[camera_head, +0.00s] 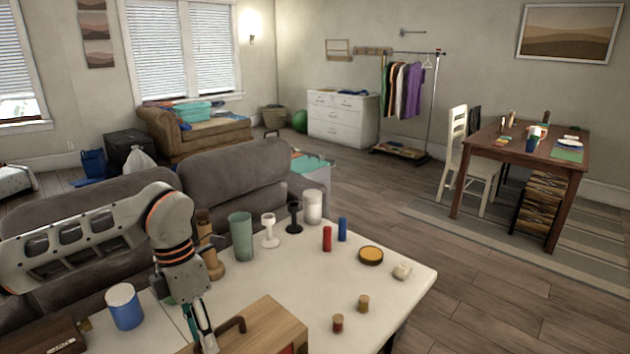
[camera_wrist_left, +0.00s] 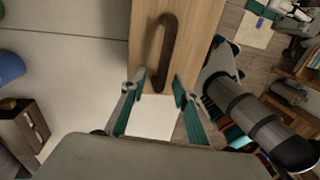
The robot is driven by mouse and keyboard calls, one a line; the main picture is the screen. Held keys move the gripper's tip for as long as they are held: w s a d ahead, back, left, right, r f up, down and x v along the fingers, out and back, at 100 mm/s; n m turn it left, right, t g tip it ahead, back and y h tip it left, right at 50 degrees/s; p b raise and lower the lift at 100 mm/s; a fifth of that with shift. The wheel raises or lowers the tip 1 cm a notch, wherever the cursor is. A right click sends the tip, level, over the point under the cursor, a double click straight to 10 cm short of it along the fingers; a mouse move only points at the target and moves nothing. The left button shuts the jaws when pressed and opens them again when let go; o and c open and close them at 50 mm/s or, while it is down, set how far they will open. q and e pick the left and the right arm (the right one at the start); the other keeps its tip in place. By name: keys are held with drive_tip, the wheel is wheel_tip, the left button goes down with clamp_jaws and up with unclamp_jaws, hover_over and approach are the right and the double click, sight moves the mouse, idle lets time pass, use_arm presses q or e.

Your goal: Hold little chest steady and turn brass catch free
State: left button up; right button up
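A light wooden box (camera_head: 262,326) with a dark curved handle (camera_head: 228,328) stands at the near edge of the white table. In the left wrist view its pale wooden face (camera_wrist_left: 200,30) and the handle (camera_wrist_left: 165,45) are close ahead. My left gripper (camera_head: 207,340) is at the handle's side; its fingers (camera_wrist_left: 158,82) are spread around the handle's lower end, with no grip visible. A dark brown box (camera_head: 42,338) with a pale label lies at the lower left. I cannot tell which box is the little chest. No brass catch can be made out. My right gripper is not visible.
A blue tin (camera_head: 124,307) stands left of my left arm. A green cup (camera_head: 241,236), goblets and a white jar (camera_head: 313,206) stand at the back. Corks (camera_head: 338,323) and a yellow-topped disc (camera_head: 371,255) are to the right. The table's middle (camera_head: 275,280) is clear.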

use_arm(q)
drive_tip(key=o, duration=0.6)
drive_tip(key=shift+r, duration=0.1)
